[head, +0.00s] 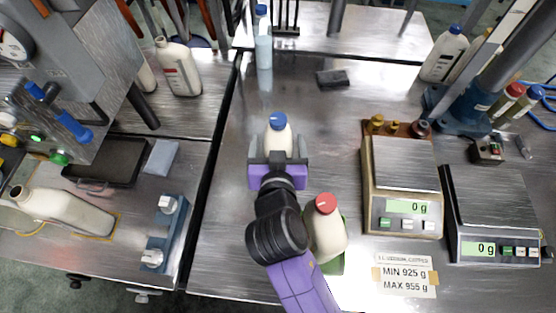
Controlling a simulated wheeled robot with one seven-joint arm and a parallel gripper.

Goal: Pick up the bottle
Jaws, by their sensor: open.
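A cream bottle with a blue cap (278,131) stands upright on the metal table in the middle of the head view. My gripper (278,156) is open, with one finger on each side of this bottle's lower part. The lower body is partly hidden by my gripper, and I cannot tell whether the fingers touch it. A second cream bottle with a red cap (329,238) stands nearer, just right of my arm, which hides part of it. A green piece (336,265) shows beside and below it.
Two scales reading 0 g, a left one (405,165) and a right one (487,198), stand at right. A label (405,276) lies in front. A dark block (332,77) and a clear bottle (263,50) are farther back. Table around the blue-capped bottle is mostly clear.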

